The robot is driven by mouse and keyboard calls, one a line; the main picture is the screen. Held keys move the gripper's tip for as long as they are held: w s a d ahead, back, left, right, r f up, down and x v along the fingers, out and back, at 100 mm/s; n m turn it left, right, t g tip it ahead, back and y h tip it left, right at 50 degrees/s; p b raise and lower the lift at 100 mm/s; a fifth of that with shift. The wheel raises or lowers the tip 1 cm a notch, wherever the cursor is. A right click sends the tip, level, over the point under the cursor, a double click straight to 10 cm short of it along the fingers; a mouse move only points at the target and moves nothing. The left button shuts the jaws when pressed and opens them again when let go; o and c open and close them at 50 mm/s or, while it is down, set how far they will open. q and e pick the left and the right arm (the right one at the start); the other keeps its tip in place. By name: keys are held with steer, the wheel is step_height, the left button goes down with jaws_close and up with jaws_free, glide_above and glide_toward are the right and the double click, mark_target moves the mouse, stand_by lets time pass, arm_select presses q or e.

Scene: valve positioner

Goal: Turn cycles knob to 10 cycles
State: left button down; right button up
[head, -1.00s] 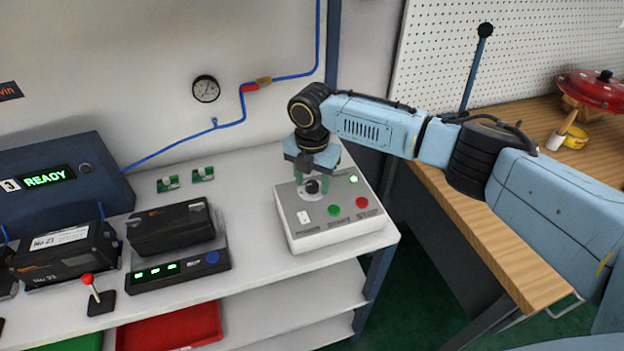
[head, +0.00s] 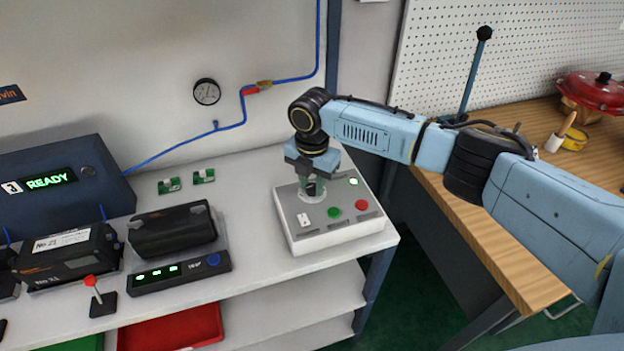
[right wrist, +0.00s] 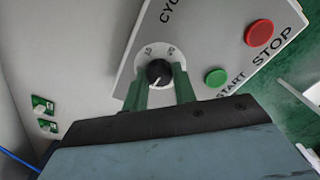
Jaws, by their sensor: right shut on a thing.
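The white control box (head: 345,236) with a grey top panel stands at the right end of the bench. Its black cycles knob (right wrist: 158,72) sits on a round pale dial at the panel's left side. Small numbers ring the dial; I cannot read them surely. My right gripper (head: 312,188) points down over the knob. In the right wrist view its green fingers (right wrist: 158,80) are shut on the knob, one on each side. The knob is partly hidden by the fingers in the head view. My left gripper is not in view.
A green START button (head: 334,212) and a red STOP button (head: 361,204) are close to the gripper, with a white switch (head: 304,219) in front. A black device (head: 172,230) stands left on its base. Bare bench lies between it and the box.

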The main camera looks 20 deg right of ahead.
mark_target(312, 186)
steer(key=m+p, duration=0.5)
steer(key=shift+r, duration=0.25)
steer(key=m+p, duration=0.2)
steer(key=m, duration=0.1)
steer(key=shift+f, duration=0.1)
steer(key=shift+m+p, duration=1.05)
steer(key=shift+m, duration=0.55)
steer(key=shift+d, duration=0.1)
steer(key=o, duration=1)
steer(key=shift+f, duration=0.1)
step_height(312, 186, up, 13)
steer(key=shift+r+p, duration=0.2)
steer(key=shift+p, duration=0.15)
